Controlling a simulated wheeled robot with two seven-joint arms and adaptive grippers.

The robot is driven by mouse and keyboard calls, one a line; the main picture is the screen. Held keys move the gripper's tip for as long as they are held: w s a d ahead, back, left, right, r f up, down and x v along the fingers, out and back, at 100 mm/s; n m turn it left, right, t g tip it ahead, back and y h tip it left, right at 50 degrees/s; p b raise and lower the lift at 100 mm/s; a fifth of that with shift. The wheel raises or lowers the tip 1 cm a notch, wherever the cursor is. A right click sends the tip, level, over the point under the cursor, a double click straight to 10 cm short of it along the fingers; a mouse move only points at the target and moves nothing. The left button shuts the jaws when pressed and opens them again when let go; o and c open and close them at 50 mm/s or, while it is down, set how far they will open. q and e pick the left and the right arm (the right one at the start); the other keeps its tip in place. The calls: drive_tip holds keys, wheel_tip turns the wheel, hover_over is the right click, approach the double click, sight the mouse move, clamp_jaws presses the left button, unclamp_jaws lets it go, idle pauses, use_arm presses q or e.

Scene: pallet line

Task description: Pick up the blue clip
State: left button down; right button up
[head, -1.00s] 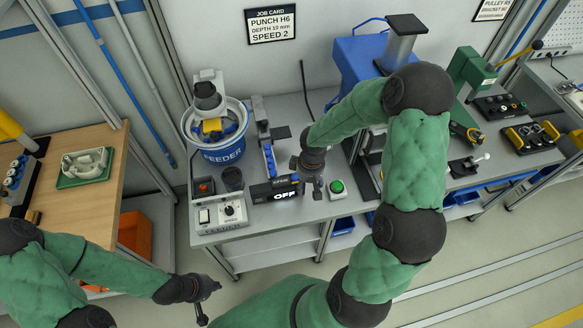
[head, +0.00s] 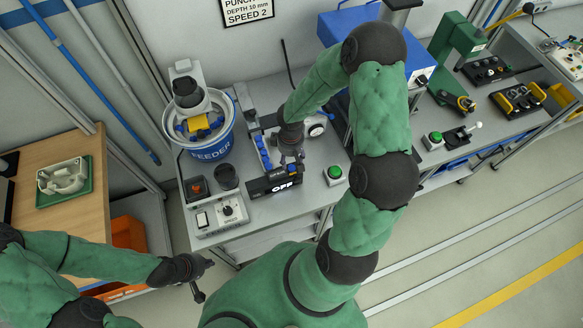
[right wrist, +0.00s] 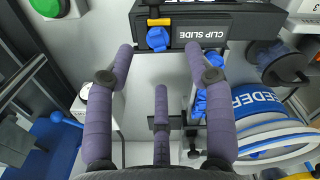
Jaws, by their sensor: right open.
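A blue clip (right wrist: 157,39) sits at the black clip slide (right wrist: 215,27), beside a yellow strip, in the right wrist view. My right gripper (right wrist: 158,52) is open and empty; the clip lies between the lines of its fingers, just beyond the tips. In the head view my right gripper (head: 291,157) hangs over the bench by the clip slide, its fingers small and partly hidden. More blue clips (right wrist: 200,102) lie along the slide's rail. My left gripper (head: 198,282) is at the lower left, away from the bench; its jaws are too small to read.
The blue feeder bowl (head: 210,150) stands left of the slide. A control box with a dial (head: 227,210) stands front left. The blue press (head: 345,28) is behind my right arm.

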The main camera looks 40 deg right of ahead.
sight(292, 167)
drive_tip(key=f, duration=0.4)
drive_tip(key=shift+s+f, duration=0.1)
drive_tip(key=shift+s, duration=0.25)
drive_tip(key=shift+w+f, duration=0.1)
drive_tip(key=shift+f, duration=0.4)
drive_tip(key=c, duration=0.9)
